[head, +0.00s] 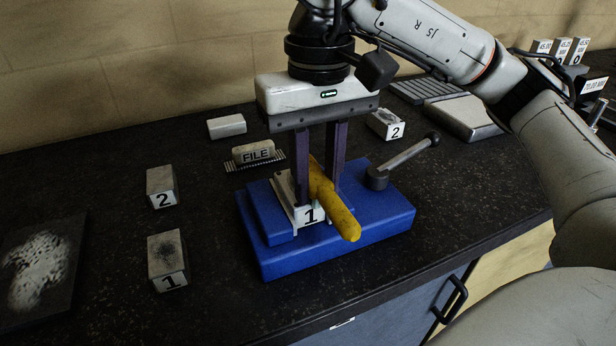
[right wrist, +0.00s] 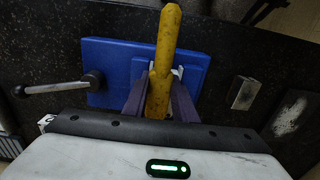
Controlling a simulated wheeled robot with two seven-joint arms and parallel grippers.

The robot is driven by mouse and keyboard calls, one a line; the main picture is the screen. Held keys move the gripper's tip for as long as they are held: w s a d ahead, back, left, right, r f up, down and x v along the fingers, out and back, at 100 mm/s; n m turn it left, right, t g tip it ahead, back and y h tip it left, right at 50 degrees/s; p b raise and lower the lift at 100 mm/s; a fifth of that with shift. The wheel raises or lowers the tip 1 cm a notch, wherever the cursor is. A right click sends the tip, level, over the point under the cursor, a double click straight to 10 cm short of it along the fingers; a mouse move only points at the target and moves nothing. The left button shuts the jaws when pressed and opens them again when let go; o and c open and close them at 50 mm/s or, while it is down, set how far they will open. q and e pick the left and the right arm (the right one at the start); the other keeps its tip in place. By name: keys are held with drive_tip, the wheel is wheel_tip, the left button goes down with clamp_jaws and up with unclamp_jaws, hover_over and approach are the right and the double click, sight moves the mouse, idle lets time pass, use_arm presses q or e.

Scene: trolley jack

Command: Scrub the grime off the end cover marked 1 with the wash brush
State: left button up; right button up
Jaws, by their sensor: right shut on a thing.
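My right gripper (head: 318,180) is shut on a yellow-handled tool (head: 340,214), which I take to be the wash brush. The handle slants toward the front between the fingers; its working end is hidden. It also shows in the right wrist view (right wrist: 167,38). The tool is over a pale piece marked 1 (head: 309,217) in a blue vise (head: 325,254); I cannot tell whether they touch. A separate grey block marked 1 (head: 165,257), with a dark smudge on top, stands on the bench at the left. I cannot tell which is the end cover. My left gripper is out of view.
A block marked 2 (head: 161,188) stands behind the smudged block. A white-smeared dark pad (head: 40,265) lies far left. A bristled block marked FILE (head: 254,153) is behind the vise. The vise lever (head: 405,158) sticks out right. Another block marked 2 (head: 386,125) is behind it.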

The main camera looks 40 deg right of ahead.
drive_tip(key=shift+d, duration=0.1)
wheel_tip(320, 180, up, 5)
drive_tip(key=p, duration=0.4)
drive_tip(key=shift+p, duration=0.4)
drive_tip(key=shift+r, duration=1.1)
